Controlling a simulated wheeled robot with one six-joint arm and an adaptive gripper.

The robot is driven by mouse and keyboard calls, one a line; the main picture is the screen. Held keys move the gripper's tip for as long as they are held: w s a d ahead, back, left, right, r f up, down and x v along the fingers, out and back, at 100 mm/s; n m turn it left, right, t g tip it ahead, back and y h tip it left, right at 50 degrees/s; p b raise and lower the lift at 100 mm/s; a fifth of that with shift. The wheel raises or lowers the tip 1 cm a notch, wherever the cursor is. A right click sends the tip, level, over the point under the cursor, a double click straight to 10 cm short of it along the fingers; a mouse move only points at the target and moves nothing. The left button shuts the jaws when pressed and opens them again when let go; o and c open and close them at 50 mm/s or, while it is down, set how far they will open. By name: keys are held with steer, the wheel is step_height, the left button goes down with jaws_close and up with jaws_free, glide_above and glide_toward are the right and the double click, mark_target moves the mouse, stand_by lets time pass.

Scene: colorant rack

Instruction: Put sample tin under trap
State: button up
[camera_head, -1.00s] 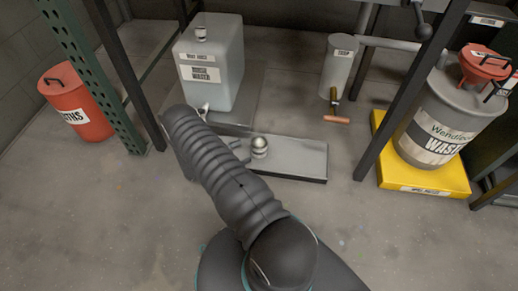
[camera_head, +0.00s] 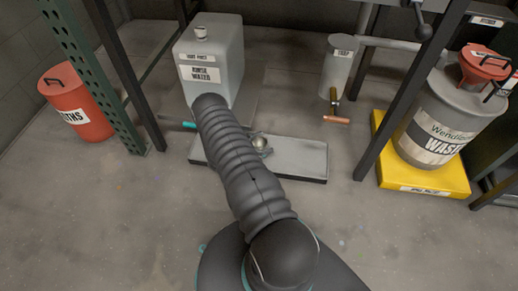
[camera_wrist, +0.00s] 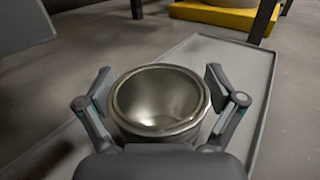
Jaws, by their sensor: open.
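The sample tin (camera_wrist: 158,98) is a round, open-topped metal tin, empty inside, standing upright on a low grey tray (camera_head: 302,158). In the wrist view it sits between the two open fingers of my gripper (camera_wrist: 160,92), with a small gap visible at the sides. In the head view the tin (camera_head: 259,142) shows just right of my arm, which hides most of the gripper. The trap (camera_head: 337,66) is a grey labelled cylinder at the back, with a brass outlet and orange handle (camera_head: 336,119) below it. The floor under the outlet is bare.
A grey rinse water container (camera_head: 212,88) stands behind my arm. A rack post (camera_head: 400,100) stands between the trap and a waste drum (camera_head: 440,115) on a yellow base (camera_head: 425,180). A red bin (camera_head: 75,105) is at left. Floor between tray and trap is clear.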

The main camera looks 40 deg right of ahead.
steer(key=c, duration=1.1)
steer(key=shift+c, duration=0.2)
steer(key=shift+r, duration=0.15)
